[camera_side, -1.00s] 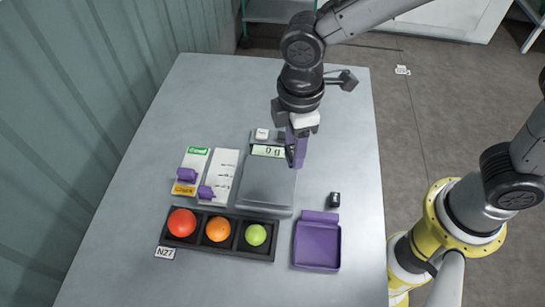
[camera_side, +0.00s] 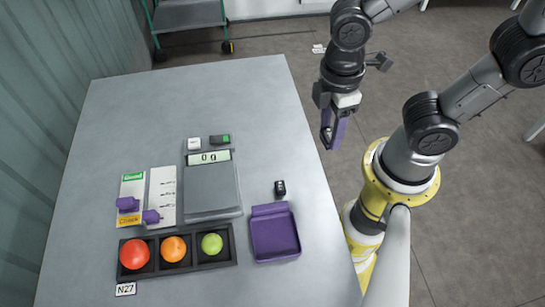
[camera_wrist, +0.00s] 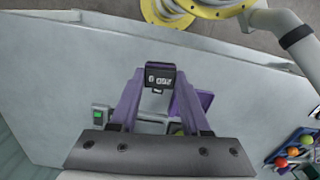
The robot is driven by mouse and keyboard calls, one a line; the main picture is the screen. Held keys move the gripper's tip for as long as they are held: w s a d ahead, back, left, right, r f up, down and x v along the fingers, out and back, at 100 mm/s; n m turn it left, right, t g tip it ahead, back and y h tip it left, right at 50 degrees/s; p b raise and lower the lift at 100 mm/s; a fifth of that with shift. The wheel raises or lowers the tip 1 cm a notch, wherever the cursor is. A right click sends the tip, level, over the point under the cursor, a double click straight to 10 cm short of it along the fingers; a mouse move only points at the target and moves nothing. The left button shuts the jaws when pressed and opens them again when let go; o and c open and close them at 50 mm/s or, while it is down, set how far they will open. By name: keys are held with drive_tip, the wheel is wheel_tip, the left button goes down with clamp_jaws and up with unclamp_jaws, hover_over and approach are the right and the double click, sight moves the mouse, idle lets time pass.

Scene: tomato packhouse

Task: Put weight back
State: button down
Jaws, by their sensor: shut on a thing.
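My gripper (camera_side: 333,134) has purple fingers and hangs in the air; in the side view it appears past the table's right edge. In the wrist view the fingertips (camera_wrist: 160,77) are closed on a small black block with white markings, the weight (camera_wrist: 163,70); the markings are too small to read surely. In the side view the fingers mostly hide it. The scale (camera_side: 210,190) has an empty plate and its display (camera_side: 209,157) reads 0 g. Another small black object (camera_side: 280,188) stands on the table, just behind the purple tray (camera_side: 275,233).
A black rack (camera_side: 228,255) holds a red, an orange and a green tomato at the front. Two cards with purple sliders (camera_side: 128,204) lie left of the scale. The table's back is clear.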

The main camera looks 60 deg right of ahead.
drive_tip(key=s+d+m, duration=0.1)
drive_tip(key=s+d, duration=0.1)
hover_over(274, 160)
wheel_tip(274, 160, down, 10)
drive_tip(key=shift+s+r, duration=0.1)
drive_tip(key=shift+s, duration=0.05)
drive_tip(key=shift+w+a+f, duration=0.1)
drive_tip(key=shift+w+f, duration=0.1)
drive_tip(key=shift+f, duration=1.5)
drive_tip(key=shift+f, duration=0.1)
drive_tip(key=shift+c, duration=1.8)
unclamp_jaws()
